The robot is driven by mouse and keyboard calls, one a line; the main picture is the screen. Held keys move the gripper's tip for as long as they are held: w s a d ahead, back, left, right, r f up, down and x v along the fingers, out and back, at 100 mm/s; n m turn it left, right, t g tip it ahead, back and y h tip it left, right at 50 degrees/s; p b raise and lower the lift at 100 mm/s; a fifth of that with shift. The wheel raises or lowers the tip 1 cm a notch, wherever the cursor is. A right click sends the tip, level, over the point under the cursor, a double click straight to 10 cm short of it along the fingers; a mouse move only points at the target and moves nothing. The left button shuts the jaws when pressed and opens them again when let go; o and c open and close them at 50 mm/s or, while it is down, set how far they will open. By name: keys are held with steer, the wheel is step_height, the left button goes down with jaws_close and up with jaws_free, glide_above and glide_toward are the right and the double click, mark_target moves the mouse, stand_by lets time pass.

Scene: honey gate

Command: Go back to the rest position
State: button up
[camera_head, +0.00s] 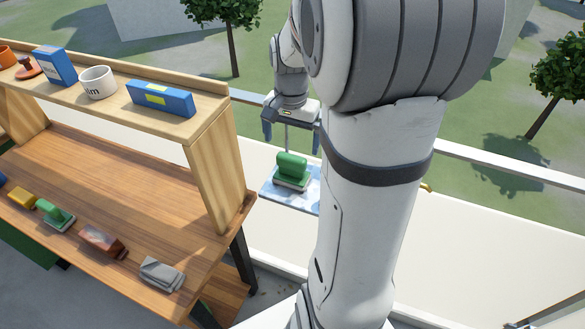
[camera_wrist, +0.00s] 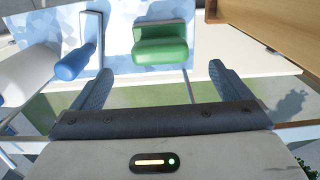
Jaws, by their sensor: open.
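My gripper (camera_head: 292,136) hangs fingers down beyond my arm, above a patterned blue-and-white board (camera_head: 309,204). It is open, and nothing shows between its fingers. In the wrist view my gripper (camera_wrist: 160,84) has its two fingers wide apart. A green-handled block with a grey base (camera_head: 292,168) sits on the board below my gripper, apart from it. The green block (camera_wrist: 160,43) also shows in the wrist view, beyond the fingers. My arm hides the right part of the board in the head view.
A wooden bench (camera_head: 120,190) stands at left, with a raised shelf (camera_head: 205,99) holding a blue box (camera_head: 161,98) and a white cup (camera_head: 97,82). Several small blocks lie along the bench's front. A blue-ended object (camera_wrist: 75,62) lies near the left finger. A pale ledge (camera_head: 480,235) runs right.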

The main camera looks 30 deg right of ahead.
stand_by(0.7)
steer(key=s+a+r+n+t, duration=0.1)
steer(key=s+a+r+n, duration=0.1)
steer(key=s+a+n, duration=0.3)
steer(key=s+a+r+n+t, duration=0.2)
steer(key=s+a+n, duration=0.3)
steer(key=s+a, duration=0.2)
steer(key=shift+s+r, duration=0.25)
steer(key=shift+s, duration=0.25)
stand_by(1.0)
